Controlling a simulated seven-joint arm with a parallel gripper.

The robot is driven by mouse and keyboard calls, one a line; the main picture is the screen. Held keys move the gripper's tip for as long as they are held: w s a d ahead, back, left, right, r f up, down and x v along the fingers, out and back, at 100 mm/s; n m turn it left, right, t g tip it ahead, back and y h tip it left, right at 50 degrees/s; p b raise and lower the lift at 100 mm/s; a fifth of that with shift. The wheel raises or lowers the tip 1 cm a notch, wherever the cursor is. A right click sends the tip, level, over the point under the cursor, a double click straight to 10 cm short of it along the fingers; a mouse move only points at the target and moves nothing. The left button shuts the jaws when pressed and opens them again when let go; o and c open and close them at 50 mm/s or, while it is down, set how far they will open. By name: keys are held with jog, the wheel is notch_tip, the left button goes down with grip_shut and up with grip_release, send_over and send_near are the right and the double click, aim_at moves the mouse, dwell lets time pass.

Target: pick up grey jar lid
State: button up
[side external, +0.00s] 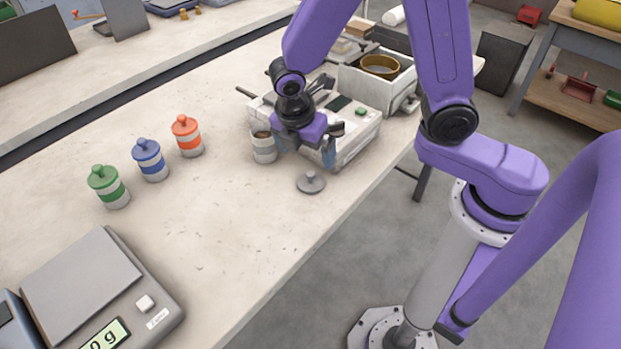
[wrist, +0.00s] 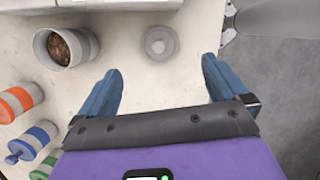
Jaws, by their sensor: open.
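The grey jar lid (side external: 311,182) lies flat on the bench near its front edge, with its round knob upward. In the wrist view the lid (wrist: 159,43) is ahead of the fingertips and roughly centred between them. My gripper (side external: 306,152) is above the bench, beside the lid and close to the white machine. In the wrist view its two blue fingers (wrist: 161,72) are wide apart with nothing between them. An open grey-and-white jar (side external: 264,148) stands to the left of the lid; brown contents show inside it (wrist: 61,48).
Jars with orange (side external: 187,137), blue (side external: 149,160) and green (side external: 109,187) lids stand in a row at left. The white machine (side external: 352,148) borders the gripper. A scale (side external: 85,285) is at the lower left. The bench middle is clear.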

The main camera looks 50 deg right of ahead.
aim_at(310, 173)
jog(key=shift+x, duration=4.9)
jog(key=shift+w, duration=0.1)
jog(key=c, duration=1.1)
